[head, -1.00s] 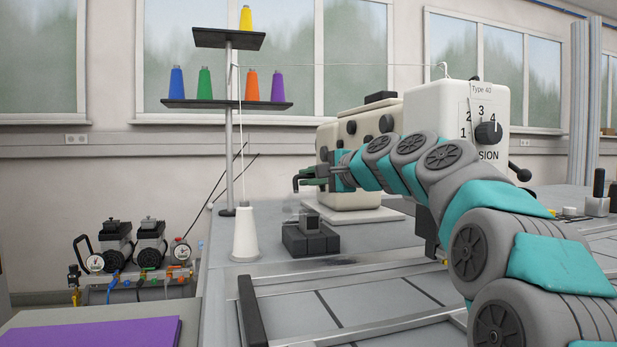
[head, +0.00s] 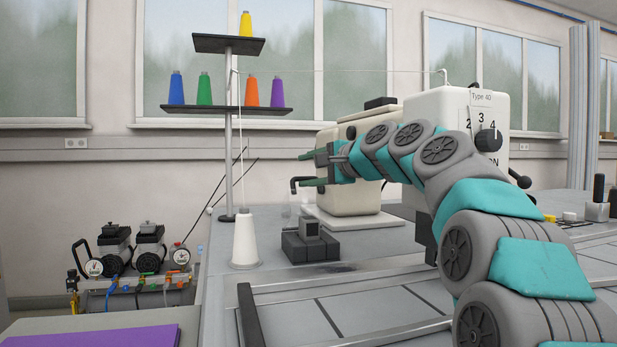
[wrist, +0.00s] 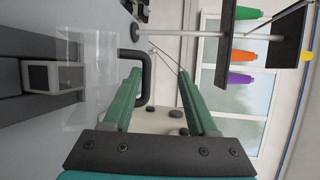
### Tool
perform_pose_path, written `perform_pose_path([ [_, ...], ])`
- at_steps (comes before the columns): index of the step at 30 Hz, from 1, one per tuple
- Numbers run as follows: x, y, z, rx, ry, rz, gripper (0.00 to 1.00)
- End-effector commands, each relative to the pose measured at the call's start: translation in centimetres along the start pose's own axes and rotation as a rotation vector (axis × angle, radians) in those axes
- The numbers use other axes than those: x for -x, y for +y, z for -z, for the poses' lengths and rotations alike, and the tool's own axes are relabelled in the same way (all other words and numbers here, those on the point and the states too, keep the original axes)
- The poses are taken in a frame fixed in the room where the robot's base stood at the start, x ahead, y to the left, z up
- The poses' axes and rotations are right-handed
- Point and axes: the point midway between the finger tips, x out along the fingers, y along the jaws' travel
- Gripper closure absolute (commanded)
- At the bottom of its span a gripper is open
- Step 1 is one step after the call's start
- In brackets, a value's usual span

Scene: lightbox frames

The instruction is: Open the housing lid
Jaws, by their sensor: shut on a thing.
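The housing lid is a clear, hardly visible cover (wrist: 92,115) with a black bent handle (wrist: 148,78); the handle also shows in the head view (head: 294,182). The small grey block (head: 309,228) on a dark base stands on the bench below; it is at the left in the wrist view (wrist: 38,77). My gripper (head: 311,169) is at the handle, above and behind the block. In the wrist view my gripper (wrist: 160,80) has its green fingers some way apart on the handle's bar, with the lower finger under it. The exact contact is partly hidden.
A white cone (head: 245,239) stands left of the block, beside the spool stand (head: 229,160) with its thread. A cream sewing machine (head: 350,190) stands behind my gripper. Metal rails (head: 340,290) cross the bench in front.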

Motion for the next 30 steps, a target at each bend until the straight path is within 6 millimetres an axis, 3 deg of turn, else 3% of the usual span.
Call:
perform_pose_path([
  [1, 1.0, -0.8, -0.4, 0.003, 0.001, 0.018, 0.73],
  [11, 3.4, -0.3, -1.8, 0.003, -0.001, 0.014, 0.73],
  [30, 12.0, 1.1, -6.2, 0.002, -0.001, 0.01, 0.73],
])
